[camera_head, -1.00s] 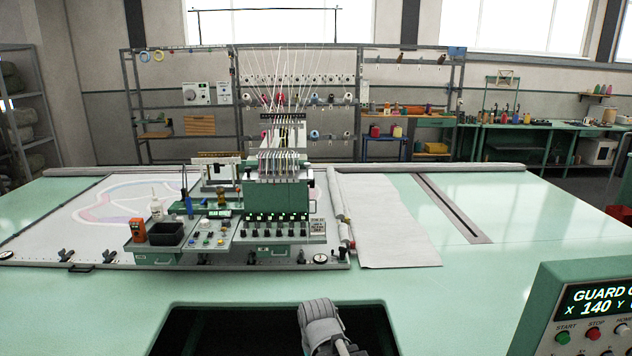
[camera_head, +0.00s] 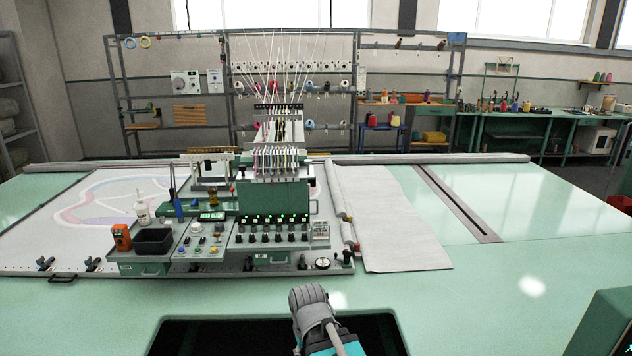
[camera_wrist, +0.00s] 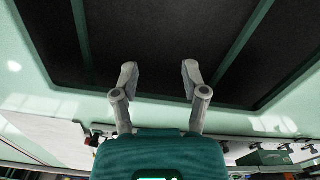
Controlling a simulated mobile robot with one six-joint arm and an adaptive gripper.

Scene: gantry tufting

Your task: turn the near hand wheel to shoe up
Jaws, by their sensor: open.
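The green tufting machine head (camera_head: 275,205) with threads and a row of black knobs stands on the pale green table. A black knob (camera_head: 302,261) sits at its right base, next to a white round dial (camera_head: 322,264). More black knobs (camera_head: 92,264) line the frame's near edge at left. I cannot tell which of these is the near hand wheel; no wheel shows clearly. In the wrist view my gripper (camera_wrist: 160,75) is open and empty, its two grey fingers apart over a dark recess. In the head view my arm rises at the bottom centre, well short of the machine.
The dark recess (camera_head: 170,335) is cut into the table's near side. A black bin (camera_head: 154,241) and an orange device (camera_head: 122,237) sit at the machine's left. A green console (camera_head: 605,325) stands at the lower right edge.

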